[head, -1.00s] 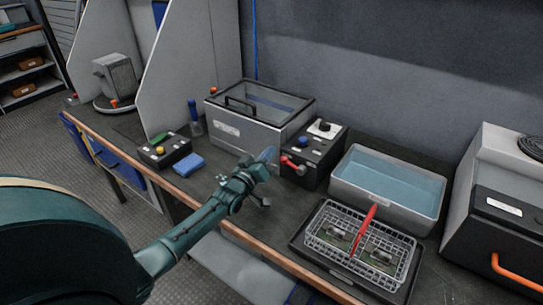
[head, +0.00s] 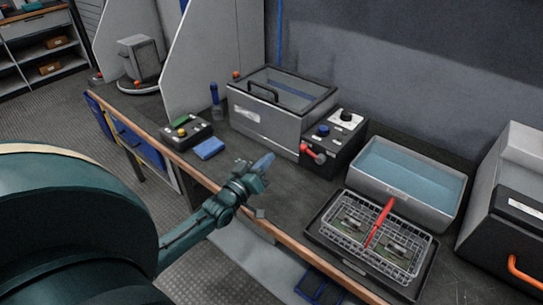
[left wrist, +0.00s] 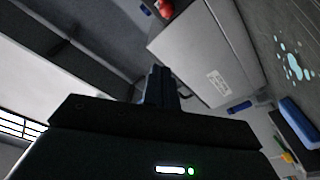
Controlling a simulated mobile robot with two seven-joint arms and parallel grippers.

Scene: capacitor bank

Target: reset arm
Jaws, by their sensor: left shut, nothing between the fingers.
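My left gripper (head: 262,164) is in the head view, at the front edge of the workbench, in front of the grey lidded box. It is shut and empty. It touches nothing that I can make out. In the left wrist view the dark gripper fingers (left wrist: 160,88) stand close together, with the grey box (left wrist: 205,60) beyond them. My left arm (head: 195,228) reaches in from the lower left. My right gripper is not in view.
On the bench stand a lidded grey box (head: 265,122), a black control box with a red lever (head: 335,150), a water basin (head: 405,195), and a wire basket (head: 350,222) with a red handle on a dark tray. A blue sponge (head: 209,148) lies beside a button box (head: 185,135).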

